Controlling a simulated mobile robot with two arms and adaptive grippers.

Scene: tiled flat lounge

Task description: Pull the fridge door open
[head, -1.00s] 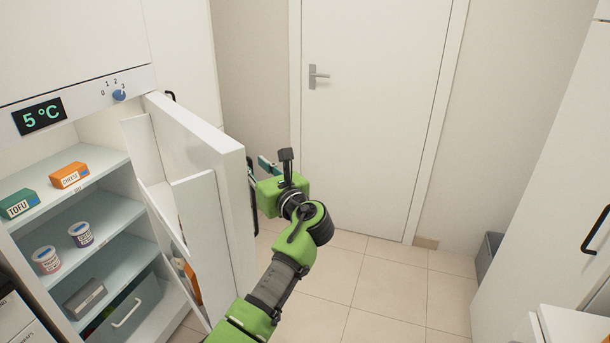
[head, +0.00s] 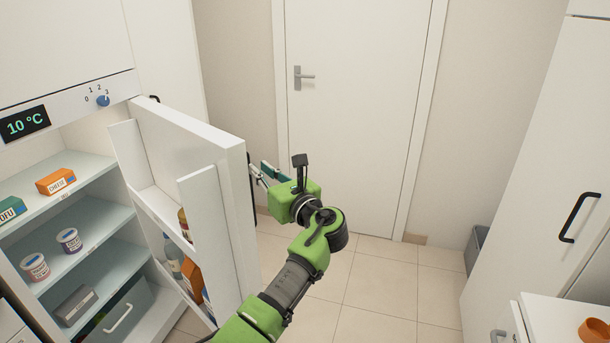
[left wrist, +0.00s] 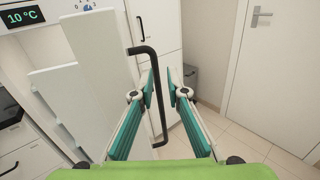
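The white fridge door (head: 238,235) stands wide open on the left in the head view, with its shelved inner side showing. Its black bar handle is on the outer face and shows in the left wrist view (left wrist: 153,62). My left gripper (head: 260,172) is at the door's outer face beside the handle. In the left wrist view its two teal fingers (left wrist: 162,84) are apart, with the bar running between them and gaps visible. The fridge inside (head: 85,217) is exposed. My right gripper is not in view.
Fridge shelves hold an orange box (head: 56,181), a green tofu box (head: 10,210) and tubs (head: 69,240). The display (head: 25,124) reads 10 °C. A closed white room door (head: 350,110) is behind. A tall white cabinet (head: 540,170) stands right. Tiled floor (head: 385,280) is clear between.

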